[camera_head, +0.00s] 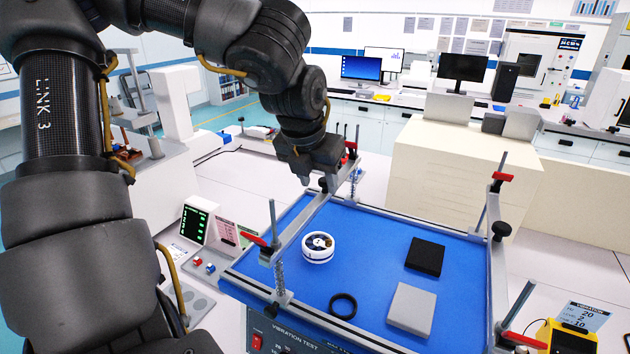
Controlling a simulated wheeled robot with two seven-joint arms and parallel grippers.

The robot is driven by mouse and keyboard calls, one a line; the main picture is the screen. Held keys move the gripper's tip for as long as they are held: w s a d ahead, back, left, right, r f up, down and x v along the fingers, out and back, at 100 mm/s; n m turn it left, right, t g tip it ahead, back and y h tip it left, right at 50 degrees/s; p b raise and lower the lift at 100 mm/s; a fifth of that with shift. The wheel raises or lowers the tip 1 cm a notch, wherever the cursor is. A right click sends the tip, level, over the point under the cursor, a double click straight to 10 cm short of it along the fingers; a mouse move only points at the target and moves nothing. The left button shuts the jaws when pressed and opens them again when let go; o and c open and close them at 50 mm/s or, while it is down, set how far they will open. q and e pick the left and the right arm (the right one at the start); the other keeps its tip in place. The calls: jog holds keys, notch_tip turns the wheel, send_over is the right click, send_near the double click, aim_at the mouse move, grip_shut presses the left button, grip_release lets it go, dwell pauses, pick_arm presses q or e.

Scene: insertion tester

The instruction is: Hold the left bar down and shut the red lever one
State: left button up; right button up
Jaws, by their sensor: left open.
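The left bar (299,224) is a grey rail along the left edge of the blue vibration table (376,247). One red lever (256,240) sits at the bar's near end, beside an upright threaded rod with a spring. My left gripper (314,182) is open and points down over the far part of the bar. I cannot tell whether it touches the bar. My right gripper is out of view.
A white round part (318,246), a black ring (343,306), a black block (425,256) and a grey block (411,308) lie on the blue surface. The right bar (490,282) has red levers (502,177) at its ends. A yellow device (567,338) stands at the lower right.

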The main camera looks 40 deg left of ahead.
aim_at(325, 182)
pick_arm(q)
jog(key=shift+w+a, duration=0.3)
jog(key=shift+w, duration=0.55)
jog(key=shift+w+a, duration=0.25)
jog(key=shift+w, duration=0.6)
jog(key=shift+f+b, duration=0.25)
jog(key=shift+b, duration=0.1)
jog(key=shift+f+b, duration=1.05)
jog(key=shift+b, duration=0.05)
grip_shut()
